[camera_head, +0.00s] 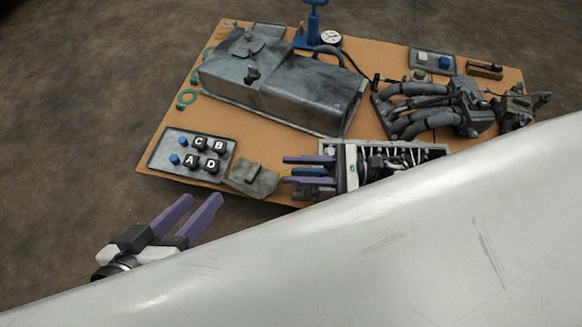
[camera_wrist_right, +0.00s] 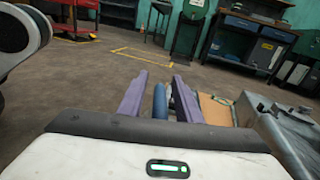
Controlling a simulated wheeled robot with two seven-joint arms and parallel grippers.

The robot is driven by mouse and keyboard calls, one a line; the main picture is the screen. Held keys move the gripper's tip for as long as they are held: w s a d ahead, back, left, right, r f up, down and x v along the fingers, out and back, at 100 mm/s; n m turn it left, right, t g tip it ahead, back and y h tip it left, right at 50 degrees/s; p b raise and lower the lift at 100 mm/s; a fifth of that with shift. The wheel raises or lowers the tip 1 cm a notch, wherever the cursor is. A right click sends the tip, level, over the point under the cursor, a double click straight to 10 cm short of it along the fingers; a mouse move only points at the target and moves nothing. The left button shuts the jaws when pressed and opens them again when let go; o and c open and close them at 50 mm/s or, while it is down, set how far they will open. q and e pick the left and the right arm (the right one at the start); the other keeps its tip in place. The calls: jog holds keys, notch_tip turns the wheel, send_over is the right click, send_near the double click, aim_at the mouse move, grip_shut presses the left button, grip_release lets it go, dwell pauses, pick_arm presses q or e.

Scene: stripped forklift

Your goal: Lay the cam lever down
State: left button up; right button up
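A blue bar (camera_head: 313,172), which may be the cam lever's handle, lies between the two purple fingers of my right gripper (camera_head: 300,170) at the table's front edge. In the right wrist view the same blue bar (camera_wrist_right: 160,101) stands between the fingers, with narrow gaps at its sides. My right gripper looks open around it, not closed on it. The lever's base and pivot are hidden. My left gripper (camera_head: 200,212) is open and empty, off the table's front left edge, below the tray.
An orange-brown table (camera_head: 260,139) carries a large grey metal housing (camera_head: 290,88), a tray (camera_head: 165,149) of lettered black blocks, a blue stand (camera_head: 312,25), and a dark pipe assembly (camera_head: 430,105). A large pale surface (camera_head: 380,250) covers the lower right of the head view.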

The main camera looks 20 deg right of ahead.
jog(key=shift+w+a, duration=0.25)
jog(key=shift+a, duration=0.3)
grip_shut()
